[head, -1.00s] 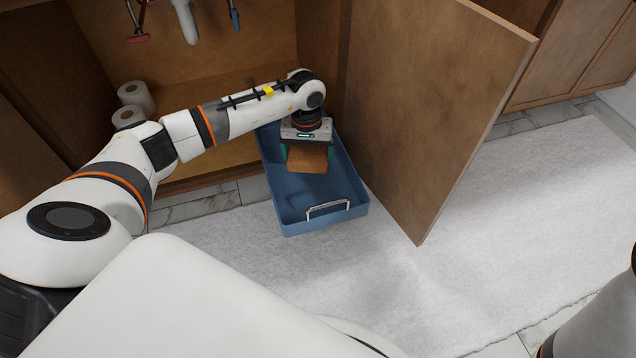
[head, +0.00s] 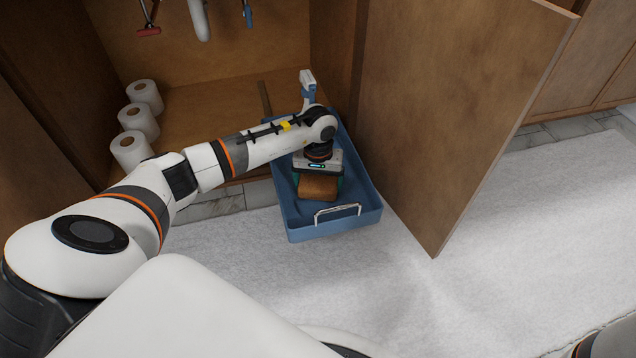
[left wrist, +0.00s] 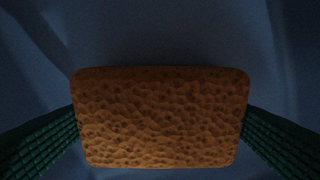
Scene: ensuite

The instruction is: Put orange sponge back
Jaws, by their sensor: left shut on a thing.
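The orange sponge (head: 318,188) is a brownish-orange block at the front half of the blue tray (head: 362,222). My left gripper (head: 318,182) is over the tray and shut on the sponge. In the left wrist view, the sponge (left wrist: 160,117) sits between the two green fingers, with dark blue tray surface behind it. I cannot tell whether the sponge touches the tray floor. My right gripper is not in view.
The tray sticks out of the open wooden cabinet, its metal handle (head: 338,211) toward me. A blue-and-white bottle (head: 308,86) stands at its back. The cabinet door (head: 460,110) stands open to the right. Toilet rolls (head: 138,122) are at left. A white rug (head: 250,275) lies in front.

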